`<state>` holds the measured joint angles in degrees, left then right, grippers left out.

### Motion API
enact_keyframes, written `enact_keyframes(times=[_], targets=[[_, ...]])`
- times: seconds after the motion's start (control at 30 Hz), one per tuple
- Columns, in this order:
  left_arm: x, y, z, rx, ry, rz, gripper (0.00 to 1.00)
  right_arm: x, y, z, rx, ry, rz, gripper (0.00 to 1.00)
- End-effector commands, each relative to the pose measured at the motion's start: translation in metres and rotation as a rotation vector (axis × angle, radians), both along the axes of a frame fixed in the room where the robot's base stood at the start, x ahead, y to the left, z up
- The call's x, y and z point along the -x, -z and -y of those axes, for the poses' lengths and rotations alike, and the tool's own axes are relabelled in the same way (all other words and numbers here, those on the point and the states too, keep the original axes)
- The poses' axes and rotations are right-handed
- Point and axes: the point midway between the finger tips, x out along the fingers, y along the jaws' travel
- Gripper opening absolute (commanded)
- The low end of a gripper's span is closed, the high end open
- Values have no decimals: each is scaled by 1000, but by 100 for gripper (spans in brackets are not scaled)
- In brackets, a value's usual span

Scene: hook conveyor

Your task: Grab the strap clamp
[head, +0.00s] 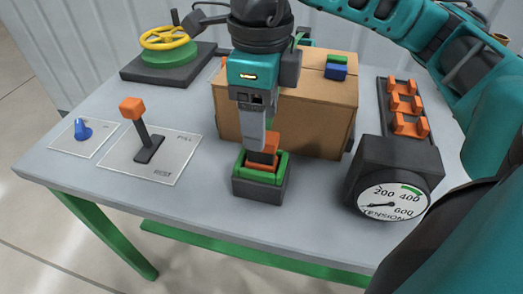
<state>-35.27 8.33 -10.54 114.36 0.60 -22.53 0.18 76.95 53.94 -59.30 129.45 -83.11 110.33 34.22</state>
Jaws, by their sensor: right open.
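A small clamp-like device, which looks like the strap clamp (258,188), stands on the table in front of a cardboard box. It has a dark base, a green rim and an orange block in the middle. My right gripper (263,150) points down right over it, with its fingers at the orange part. The fingers are open, seen nearly edge-on, and partly hide the orange block. I cannot tell whether they touch it. My left gripper is not in view.
The cardboard box (318,118) stands behind, with green and blue blocks (336,68) on top. A tension gauge (394,178) and an orange-hooked rack (404,105) are on the right. An orange-knobbed lever (140,125), blue knob (82,130) and yellow handwheel (167,38) are left. The table's (200,205) front is clear.

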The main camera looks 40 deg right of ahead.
Motion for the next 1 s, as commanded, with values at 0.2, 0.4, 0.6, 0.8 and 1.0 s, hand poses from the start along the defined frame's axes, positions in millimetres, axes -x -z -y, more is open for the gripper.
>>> enact_keyframes(times=[0.2,0.4,0.6,0.8,1.0], targets=[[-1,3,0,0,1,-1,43,0,34,3,2,0,-5,64],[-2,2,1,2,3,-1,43,0,48,2,0,-3,-1,64],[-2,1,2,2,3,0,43,0,48,2,-1,-2,-1,63],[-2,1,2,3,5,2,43,0,48,2,-1,-2,-1,44],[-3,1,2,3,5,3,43,0,48,2,-1,-2,-1,25]])
